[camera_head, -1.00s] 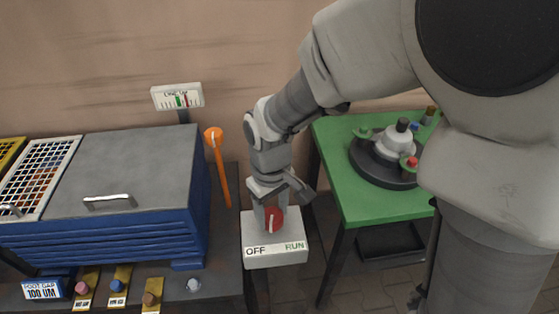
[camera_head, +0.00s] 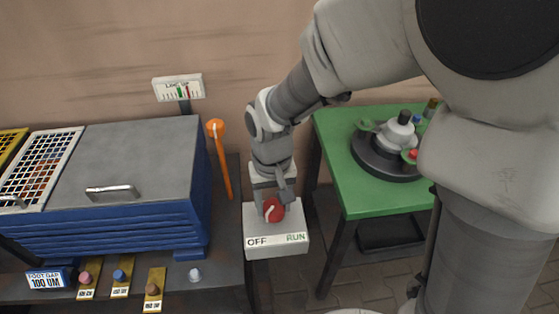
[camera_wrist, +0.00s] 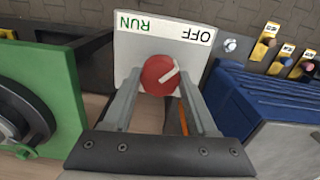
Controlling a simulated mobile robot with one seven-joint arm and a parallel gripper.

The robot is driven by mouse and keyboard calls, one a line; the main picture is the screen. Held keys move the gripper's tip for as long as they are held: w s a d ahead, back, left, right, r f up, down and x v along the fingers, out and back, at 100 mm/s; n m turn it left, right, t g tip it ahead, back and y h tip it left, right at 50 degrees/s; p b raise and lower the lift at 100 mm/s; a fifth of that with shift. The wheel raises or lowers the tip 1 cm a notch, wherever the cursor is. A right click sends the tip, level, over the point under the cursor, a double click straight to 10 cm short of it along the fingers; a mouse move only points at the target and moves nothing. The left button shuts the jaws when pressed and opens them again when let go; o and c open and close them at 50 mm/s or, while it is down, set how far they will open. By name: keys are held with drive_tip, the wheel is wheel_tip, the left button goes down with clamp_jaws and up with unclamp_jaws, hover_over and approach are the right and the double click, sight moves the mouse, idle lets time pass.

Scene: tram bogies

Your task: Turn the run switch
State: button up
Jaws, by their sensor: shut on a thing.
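The run switch is a red round knob (camera_head: 274,211) with a white pointer mark, on a white box (camera_head: 277,251) lettered OFF at left and RUN at right. In the wrist view the knob (camera_wrist: 159,76) sits between my two fingers, and its white mark slants toward the OFF lettering (camera_wrist: 197,35). The RUN lettering (camera_wrist: 132,22) is at the other corner. My gripper (camera_head: 272,205) reaches down to the knob from above and is shut on it. The fingers hide parts of the knob's sides.
A blue cabinet (camera_head: 110,237) with a grey lid and an orange lever (camera_head: 222,165) stand left of the switch box. A green table (camera_head: 365,190) with a round fixture is at right. A small gauge (camera_head: 178,88) stands behind.

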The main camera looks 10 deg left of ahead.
sight(273, 207)
drive_tip(key=o, duration=1.4)
drive_tip(key=shift+c, duration=0.2)
drive_tip(key=shift+r, duration=0.1)
wheel_tip(273, 207, up, 17)
drive_tip(key=p, duration=0.3)
drive_tip(key=shift+r, duration=0.2)
